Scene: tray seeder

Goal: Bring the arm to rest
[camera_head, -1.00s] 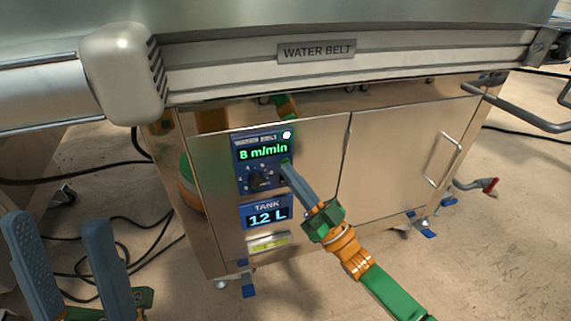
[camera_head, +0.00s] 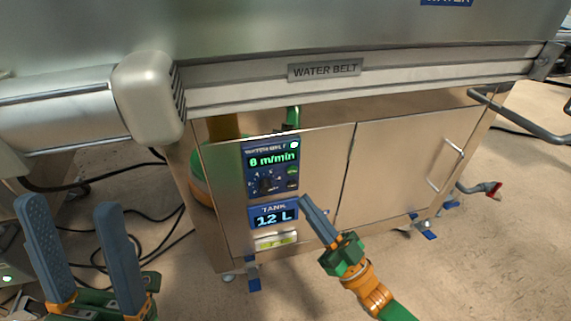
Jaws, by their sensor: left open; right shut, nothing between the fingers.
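My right gripper (camera_head: 304,202) comes in from the lower right on its green and orange arm. It is shut and empty, with its tips in front of the cabinet, just right of the tank display (camera_head: 273,215), which reads 12 L. The water belt control panel (camera_head: 271,166) is above the tips, clear of them, with a green display that looks like 8 m/min, a dial and a lit spot at the top right. My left gripper (camera_head: 72,208) is at the lower left, its two blue-grey fingers apart with nothing between them.
The metal cabinet (camera_head: 394,168) stands under the belt frame with the WATER BELT label (camera_head: 324,70). A door handle (camera_head: 446,165) sticks out at right. A rounded cover (camera_head: 148,98) juts out at upper left. Black cables (camera_head: 130,226) lie on the floor at left.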

